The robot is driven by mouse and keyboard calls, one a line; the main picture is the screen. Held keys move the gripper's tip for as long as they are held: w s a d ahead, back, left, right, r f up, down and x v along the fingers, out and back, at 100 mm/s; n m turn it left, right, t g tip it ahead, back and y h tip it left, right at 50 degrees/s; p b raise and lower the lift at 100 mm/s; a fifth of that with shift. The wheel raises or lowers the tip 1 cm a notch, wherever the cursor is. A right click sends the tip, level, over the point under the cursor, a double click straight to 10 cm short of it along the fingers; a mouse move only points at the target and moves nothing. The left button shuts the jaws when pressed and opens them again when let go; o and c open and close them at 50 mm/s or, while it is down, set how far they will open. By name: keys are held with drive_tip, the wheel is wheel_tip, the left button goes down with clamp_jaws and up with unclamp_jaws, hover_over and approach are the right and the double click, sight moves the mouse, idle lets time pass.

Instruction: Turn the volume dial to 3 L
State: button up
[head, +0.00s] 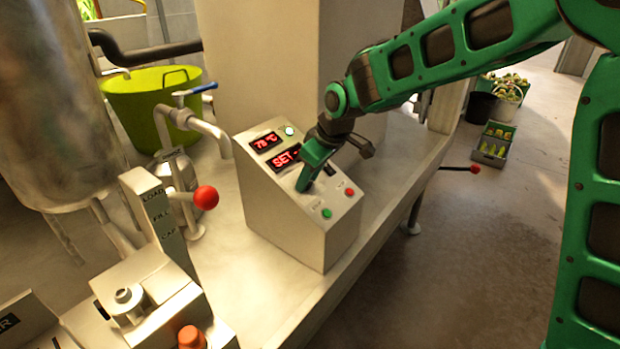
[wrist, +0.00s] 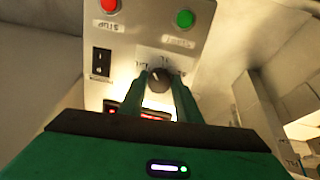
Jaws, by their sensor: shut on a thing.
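The control box (head: 290,232) has a sloped panel with red displays; one reads about 75 °C and the other (head: 285,158) begins with SET, its right part hidden by my gripper. The dark round volume dial (wrist: 159,80) sits on the panel in the wrist view, with small partly covered markings around it. My gripper (head: 308,180) reaches down to the panel; in the wrist view its two green fingers (wrist: 160,88) stand on either side of the dial, shut on it. The dial is hidden in the head view. I cannot read its setting.
A green button (head: 326,213), a red button (head: 349,191) and a black rocker switch (wrist: 101,62) are close to the dial. A red-knobbed lever (head: 206,198), a pipe with a blue-handled valve (head: 195,90) and a LOAD/FILL/CAP post (head: 160,215) stand to the left.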

drive_tip(key=m, duration=0.3)
drive_tip(key=shift+w+m, duration=0.1)
drive_tip(key=shift+m, duration=0.2)
drive_tip(key=shift+m+g, duration=0.3)
drive_tip(key=shift+m, duration=1.5)
drive_tip(key=o, duration=1.1)
drive_tip(key=shift+c, duration=0.2)
drive_tip(key=v, duration=1)
drive_tip(key=shift+d+r, duration=0.15)
drive_tip(key=shift+r, duration=0.2)
